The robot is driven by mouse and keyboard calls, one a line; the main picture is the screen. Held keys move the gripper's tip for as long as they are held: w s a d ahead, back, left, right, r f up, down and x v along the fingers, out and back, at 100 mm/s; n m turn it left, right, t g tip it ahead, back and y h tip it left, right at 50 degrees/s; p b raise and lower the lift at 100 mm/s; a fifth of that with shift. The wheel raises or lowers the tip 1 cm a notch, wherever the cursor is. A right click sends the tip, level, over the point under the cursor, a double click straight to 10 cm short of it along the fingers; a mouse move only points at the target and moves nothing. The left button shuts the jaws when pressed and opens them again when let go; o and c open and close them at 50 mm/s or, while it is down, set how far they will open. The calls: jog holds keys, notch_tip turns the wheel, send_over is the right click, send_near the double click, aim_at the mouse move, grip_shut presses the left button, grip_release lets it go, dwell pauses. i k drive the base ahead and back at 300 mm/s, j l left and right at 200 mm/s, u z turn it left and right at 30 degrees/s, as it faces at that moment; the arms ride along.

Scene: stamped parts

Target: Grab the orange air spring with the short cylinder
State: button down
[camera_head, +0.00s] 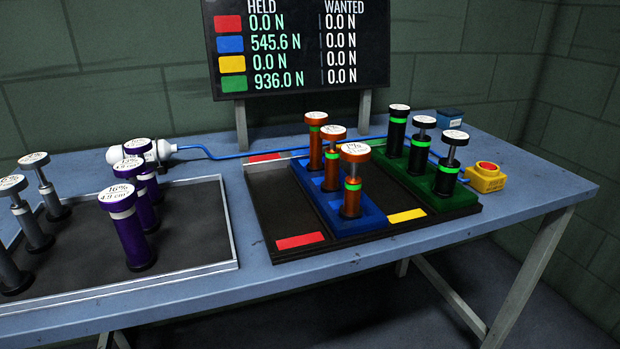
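Three orange air springs with white-topped caps and green bands stand upright in a row on a blue pad (372,222). The front orange spring (351,203) has the shortest-looking cylinder body and a long bare rod below its cap. The middle orange spring (331,173) has a longer body and a shorter rod. The back orange spring (315,152) has the longest-looking body, with its cap close above the green band. The cap labels are too small to read surely. My gripper is not in view.
Black springs (446,182) stand on a green pad (465,198) at right, close to the orange ones. A left tray (200,250) holds purple springs (132,235) and grey springs (35,232). A yellow box with a red button (486,177) stands at right. A board (300,50) stands behind.

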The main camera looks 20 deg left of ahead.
aim_at(354, 152)
jog(key=j+u, duration=0.15)
jog(key=u, duration=0.3)
jog(key=j+u, duration=0.15)
jog(key=u, duration=0.25)
